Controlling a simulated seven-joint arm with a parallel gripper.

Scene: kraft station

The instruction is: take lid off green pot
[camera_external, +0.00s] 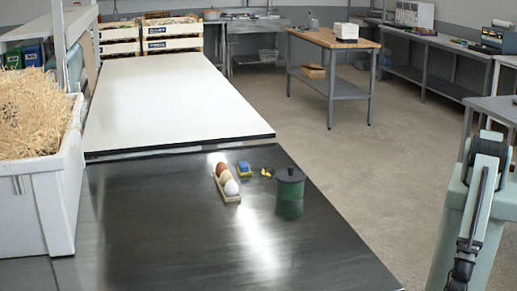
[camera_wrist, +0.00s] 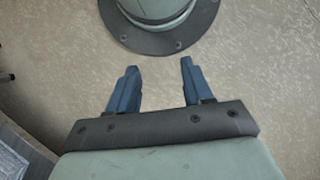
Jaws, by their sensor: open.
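The green pot (camera_external: 289,207) stands on the dark tabletop, right of its middle and near its right edge. A dark lid (camera_external: 289,175) with a small knob sits on top of the pot and covers its opening. My gripper (camera_wrist: 160,64) is open and empty in the wrist view, its two blue fingers well apart over bare floor. My arm is at the right edge of the external view, off the table and well away from the pot. The pot and lid are not in the wrist view.
A tray (camera_external: 237,199) with eggs lies left of the pot. A small blue-and-yellow block (camera_external: 244,168) and a yellow item (camera_external: 266,172) lie behind. A white bin (camera_external: 30,215) of straw stands at the left. The front of the dark table (camera_external: 180,250) is clear.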

